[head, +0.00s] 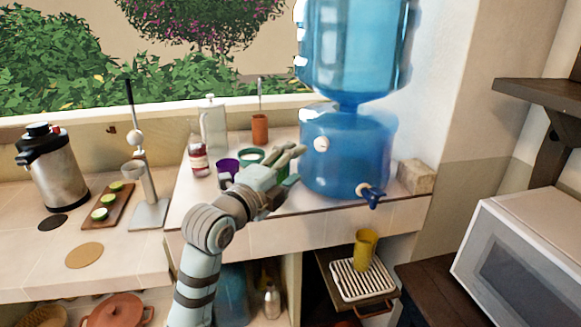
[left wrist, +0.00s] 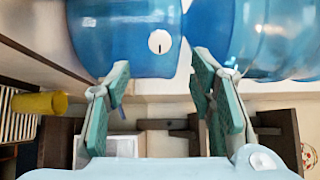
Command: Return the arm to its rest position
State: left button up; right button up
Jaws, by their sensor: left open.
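My left arm comes up from the bottom of the head view, and my left gripper (head: 290,165) is over the counter in front of the blue water dispenser (head: 345,160). The gripper is open, and nothing is between its fingers. In the left wrist view the two green-padded fingers of the left gripper (left wrist: 162,75) stand apart, with the dispenser (left wrist: 120,40) beyond them. Part of a green item and the cups behind the gripper are hidden by it. My right gripper is not in view.
A yellow cup (head: 366,248) stands on a ribbed drip tray (head: 348,284) below the dispenser's tap (head: 371,196). A purple cup (head: 227,172), a red-labelled jar (head: 198,160) and a glass bottle (head: 213,127) stand close left of the gripper. A white microwave (head: 525,262) is at right.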

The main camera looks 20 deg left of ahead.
pick_arm(q)
jog(key=shift+s, duration=0.3)
